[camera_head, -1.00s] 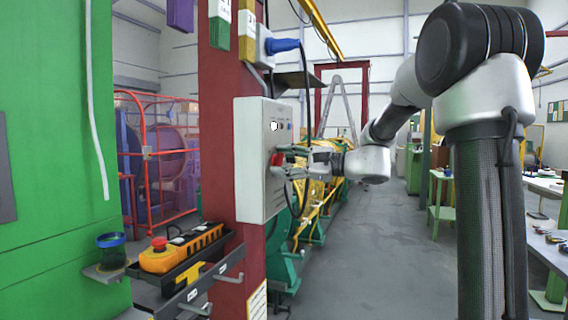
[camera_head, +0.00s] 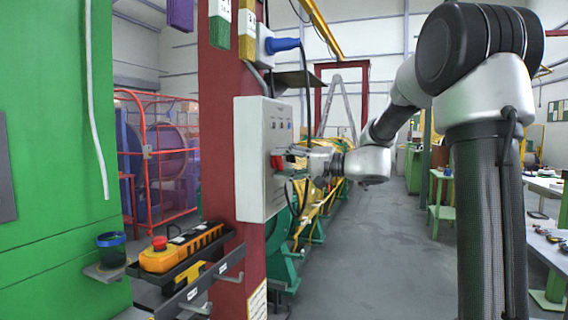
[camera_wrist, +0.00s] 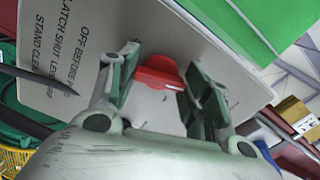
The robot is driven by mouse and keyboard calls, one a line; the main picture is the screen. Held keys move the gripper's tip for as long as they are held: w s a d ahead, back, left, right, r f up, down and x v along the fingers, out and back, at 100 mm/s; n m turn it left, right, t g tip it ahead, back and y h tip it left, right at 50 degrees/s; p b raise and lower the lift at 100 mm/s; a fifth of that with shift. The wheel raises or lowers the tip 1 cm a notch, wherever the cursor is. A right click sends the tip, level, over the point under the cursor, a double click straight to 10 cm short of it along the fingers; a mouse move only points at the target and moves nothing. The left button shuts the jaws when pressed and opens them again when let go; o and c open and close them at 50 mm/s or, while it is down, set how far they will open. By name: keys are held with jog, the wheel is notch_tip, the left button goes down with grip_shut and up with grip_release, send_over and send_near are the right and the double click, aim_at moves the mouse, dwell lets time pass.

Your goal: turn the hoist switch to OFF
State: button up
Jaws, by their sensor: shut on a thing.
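The hoist switch (camera_head: 276,162) is a red knob on the front of a light grey control box (camera_head: 258,200) fixed to a dark red post. In the wrist view the red knob (camera_wrist: 158,73) sits between the two fingers of my gripper (camera_wrist: 164,68). In the head view my gripper (camera_head: 288,158) reaches the box from the right, with its fingers at the knob. It is shut on the knob. Lettering beside the knob reads in part "OFF BEFORE" and "STAND CLEAR". The knob's own position marks cannot be read.
A blue plug (camera_head: 284,45) with a cable is above the box. An orange pendant (camera_head: 182,248) with a red button lies on a shelf at lower left. A green cabinet (camera_head: 50,160) fills the left. Open floor (camera_head: 375,265) lies to the right.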

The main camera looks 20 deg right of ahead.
jog(key=n, duration=0.5)
jog(key=shift+f, duration=0.15)
jog(key=shift+n, duration=0.4)
jog(key=o, duration=1)
jog(key=shift+o, duration=0.2)
jog(key=v, duration=1.2)
